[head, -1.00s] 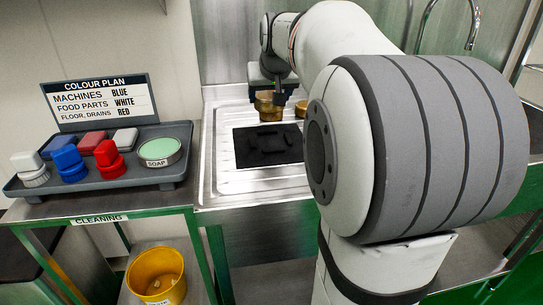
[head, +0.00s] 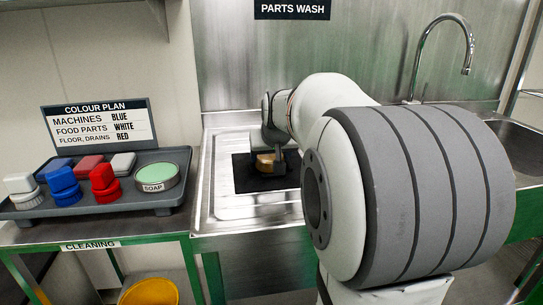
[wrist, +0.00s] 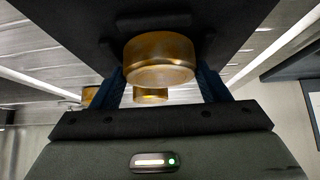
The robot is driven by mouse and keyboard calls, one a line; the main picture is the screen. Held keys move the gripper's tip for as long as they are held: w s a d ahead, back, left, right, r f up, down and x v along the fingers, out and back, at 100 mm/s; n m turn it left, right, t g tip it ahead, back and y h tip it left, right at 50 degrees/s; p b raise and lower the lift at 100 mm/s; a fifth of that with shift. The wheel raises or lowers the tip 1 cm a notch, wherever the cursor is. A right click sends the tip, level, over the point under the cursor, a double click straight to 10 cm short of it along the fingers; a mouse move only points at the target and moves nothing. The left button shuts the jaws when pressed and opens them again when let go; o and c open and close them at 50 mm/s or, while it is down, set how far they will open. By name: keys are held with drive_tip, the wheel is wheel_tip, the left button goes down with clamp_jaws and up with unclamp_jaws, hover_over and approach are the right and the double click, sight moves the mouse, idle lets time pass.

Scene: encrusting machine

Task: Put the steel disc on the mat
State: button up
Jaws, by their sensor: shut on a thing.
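My gripper (head: 268,158) is over the black mat (head: 243,178) on the steel drainboard. In the wrist view its two blue fingers (wrist: 162,84) are shut on a round, brass-coloured disc (wrist: 160,56); no plain steel-grey disc shows. The disc also shows in the head view (head: 265,163), partly hidden by the gripper. The mat fills the upper part of the wrist view (wrist: 225,25), close to the disc. I cannot tell whether the disc touches it. Low dark raised shapes show on the mat near the disc.
Two more brass-coloured pieces show beyond the fingers in the wrist view, one near the middle (wrist: 150,96) and one at the left (wrist: 89,96). A grey tray (head: 120,203) with brushes and soap stands left of the drainboard. A tap (head: 440,45) and sink are at right.

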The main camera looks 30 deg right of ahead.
drive_tip(key=o, duration=0.9)
drive_tip(key=shift+f, duration=0.15)
drive_tip(key=o, duration=0.5)
drive_tip(key=shift+c, duration=0.2)
drive_tip(key=shift+s+r, duration=0.1)
drive_tip(key=shift+r, duration=0.25)
drive_tip(key=p+v, duration=0.2)
drive_tip(key=v, duration=0.9)
drive_tip(key=shift+s+r+p, duration=0.25)
drive_tip(key=shift+p, duration=0.05)
drive_tip(key=shift+a, duration=0.15)
